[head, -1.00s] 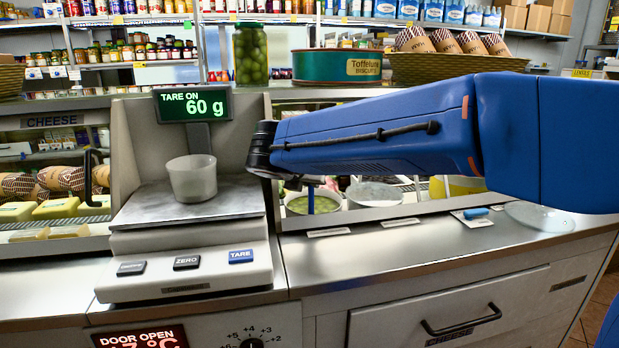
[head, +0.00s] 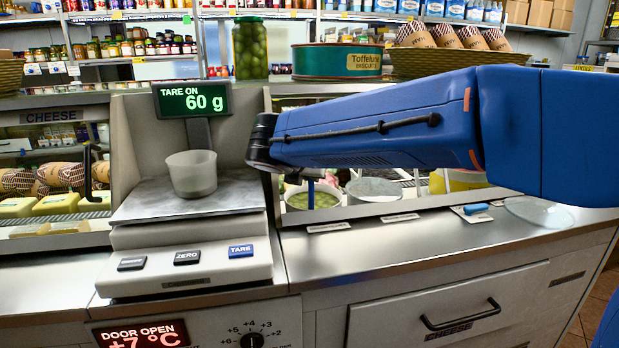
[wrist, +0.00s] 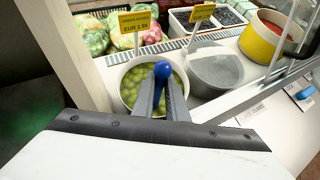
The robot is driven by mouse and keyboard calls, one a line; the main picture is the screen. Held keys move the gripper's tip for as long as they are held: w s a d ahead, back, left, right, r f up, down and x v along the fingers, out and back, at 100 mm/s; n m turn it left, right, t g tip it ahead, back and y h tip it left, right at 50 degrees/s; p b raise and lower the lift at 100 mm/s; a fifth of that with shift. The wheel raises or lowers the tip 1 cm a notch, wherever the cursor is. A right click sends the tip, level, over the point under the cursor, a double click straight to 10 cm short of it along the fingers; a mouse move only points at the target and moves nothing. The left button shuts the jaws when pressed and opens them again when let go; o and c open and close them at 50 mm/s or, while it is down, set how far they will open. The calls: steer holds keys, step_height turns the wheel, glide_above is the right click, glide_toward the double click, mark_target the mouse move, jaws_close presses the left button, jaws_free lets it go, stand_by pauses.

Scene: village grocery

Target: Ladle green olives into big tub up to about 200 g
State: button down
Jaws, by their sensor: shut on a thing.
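A translucent tub (head: 192,174) stands upright on the scale plate (head: 150,207); the scale display (head: 193,101) reads TARE ON 60 g. The round pan of green olives (head: 322,201) sits in the counter well right of the scale; it also shows in the wrist view (wrist: 129,96). My gripper (wrist: 160,103) is shut on a blue-ended handle (wrist: 162,70), which I take to be the ladle's, over the olive pan. The handle also shows as a thin blue upright (head: 310,194) in the head view. The ladle's bowl is hidden, so I cannot tell what it holds.
A grey-lidded pan (wrist: 213,70) stands beside the olives, and a yellow pot (wrist: 263,38) further right. Price cards (wrist: 138,21) stand behind the pans. A glass jar of olives (head: 250,51) and a green tin (head: 337,62) stand on the ledge above. The front counter (head: 400,237) is largely clear.

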step_height(320, 180, up, 8)
stand_by(0.9)
steer(key=s+d+r, duration=0.1)
steer(key=s+d, duration=0.1)
steer(key=s, duration=0.5)
steer(key=s+d+r, duration=0.1)
steer(key=s+d, duration=0.1)
steer(key=s, duration=0.5)
steer(key=shift+s+r, duration=0.25)
steer(key=shift+r, duration=0.15)
stand_by(0.3)
steer(key=shift+d, duration=0.1)
